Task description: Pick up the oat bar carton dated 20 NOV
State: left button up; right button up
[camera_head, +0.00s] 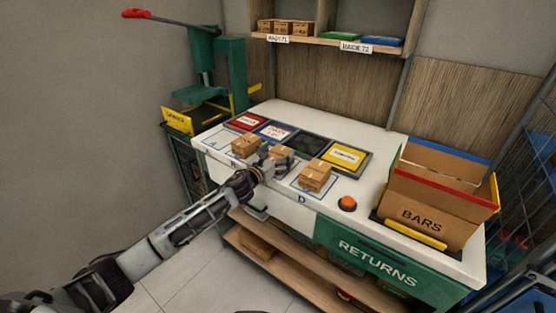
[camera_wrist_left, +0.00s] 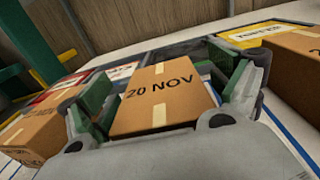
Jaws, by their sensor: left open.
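The carton marked 20 NOV (camera_wrist_left: 162,98) is a brown box with pale tape, in the middle of the left wrist view. In the head view it is the middle box (camera_head: 282,152) of the row on the white counter, partly hidden by my gripper. My left gripper (camera_head: 273,163) is open, with one finger on each side of this carton. In the left wrist view the green-padded fingers of the gripper (camera_wrist_left: 165,80) flank the box; I cannot tell whether they touch it. My right gripper is not in view.
A similar carton (camera_head: 245,146) stands to the left and another (camera_head: 314,176) to the right, both close by. Coloured label panels (camera_head: 345,157) lie behind. An orange button (camera_head: 347,204) and an open BARS box (camera_head: 432,205) are further right. A green press (camera_head: 215,75) stands at left.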

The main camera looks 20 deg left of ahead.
pick_arm(q)
jog(key=shift+c, duration=0.4)
jog(key=c, duration=1)
